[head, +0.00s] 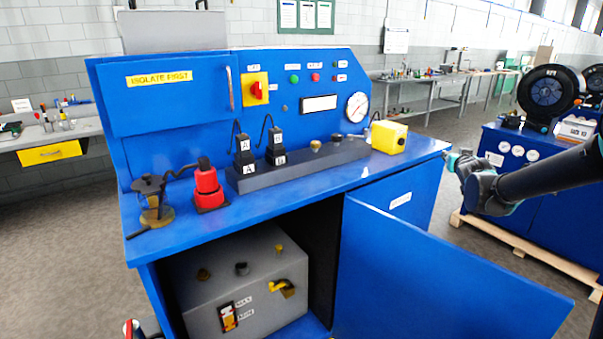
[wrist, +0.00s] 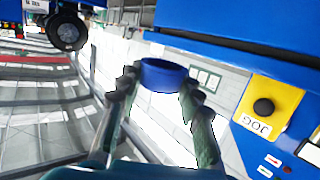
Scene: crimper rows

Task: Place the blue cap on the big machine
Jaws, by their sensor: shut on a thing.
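The blue cap (wrist: 163,74) shows as a short round ring or cup between my fingertips in the wrist view. My gripper (head: 452,160) is shut on it. In the head view my gripper is beside the right end of the big blue machine (head: 290,70); the cap is too small to make out there. The machine has a sloped panel, a worktop and an open lower cabinet. Inside stands a grey tank (head: 250,290) with several fittings on top. Which part the cap fits is not clear from these views.
The open cabinet door (head: 440,270) sticks out to the front right. On the worktop are a red fitting (head: 207,185), a dark manifold bar (head: 300,168) and a yellow box (head: 389,137). Another blue machine with a black round head (head: 551,90) stands at right on a pallet.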

